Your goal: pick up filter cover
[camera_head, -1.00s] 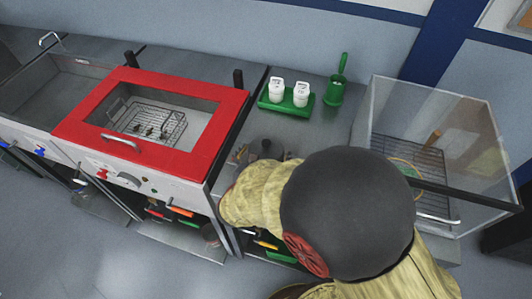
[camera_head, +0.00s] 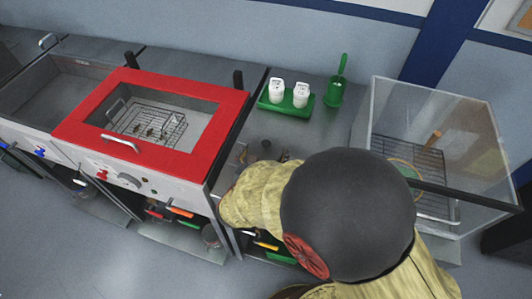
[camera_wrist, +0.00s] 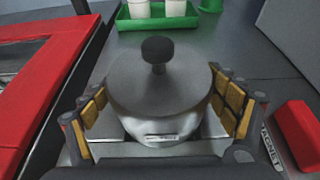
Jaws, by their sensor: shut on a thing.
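The filter cover (camera_wrist: 160,88), a round grey metal piece with a black knob on top, sits upright between my finger pads in the wrist view. My gripper (camera_wrist: 162,108) is shut on its sides, with yellow pads at left and right. A small label shows on its near side. In the head view my yellow and dark arm hides most of the gripper and the cover; only a small dark knob (camera_head: 265,145) shows beyond the arm. Whether the cover's underside touches the bench cannot be told.
A red-framed basin (camera_head: 72,128) with a wire basket is at left. A green tray (camera_head: 285,103) with two white containers and a green cup (camera_head: 335,95) stand behind. A clear box (camera_head: 450,120) is at right. A red block (camera_wrist: 298,135) lies right of my gripper.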

